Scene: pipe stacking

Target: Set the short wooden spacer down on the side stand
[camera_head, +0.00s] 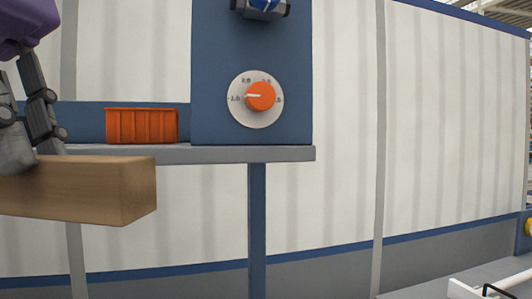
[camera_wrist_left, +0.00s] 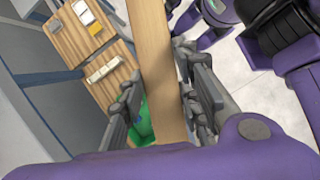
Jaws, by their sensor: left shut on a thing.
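The wooden spacer (camera_head: 95,190) is a plain light-brown block at the lower left of the head view. My left gripper (camera_head: 35,140) is shut on it and holds it up, roughly level. In the left wrist view the spacer (camera_wrist_left: 155,60) runs lengthwise between the two fingers of my left gripper (camera_wrist_left: 160,85). Its left end is cut off in the head view. I cannot tell for certain which surface is the side stand; wood-topped surfaces (camera_wrist_left: 88,40) show beyond the spacer in the wrist view. My right gripper is not in view.
A grey shelf (camera_head: 230,154) carries an orange bin (camera_head: 142,125) behind the spacer. A blue panel (camera_head: 210,70) with an orange dial (camera_head: 261,96) rises beside the bin. Small items (camera_wrist_left: 82,12) lie on the wooden surfaces. A green thing (camera_wrist_left: 143,122) is partly hidden behind the left finger.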

